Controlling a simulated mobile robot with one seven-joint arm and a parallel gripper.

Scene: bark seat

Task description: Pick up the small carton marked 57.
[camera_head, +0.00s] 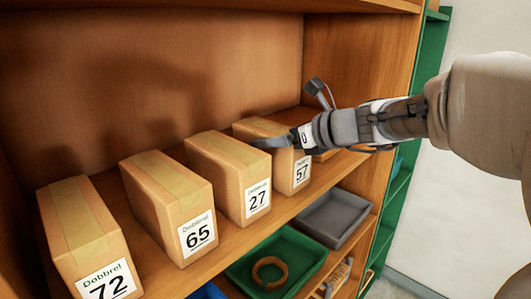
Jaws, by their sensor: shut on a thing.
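One dark finger shows against the carton's top. The other finger is hidden. I cannot tell whether the carton is lifted off the shelf.
Cartons marked 27 (230,178), 65 (172,208) and 72 (88,238) stand to the left, 27 close beside 57. Below are a green tray (240,270) with a brown ring (268,272) and a grey tray (334,218). The shelf's side wall (350,60) is at the right.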

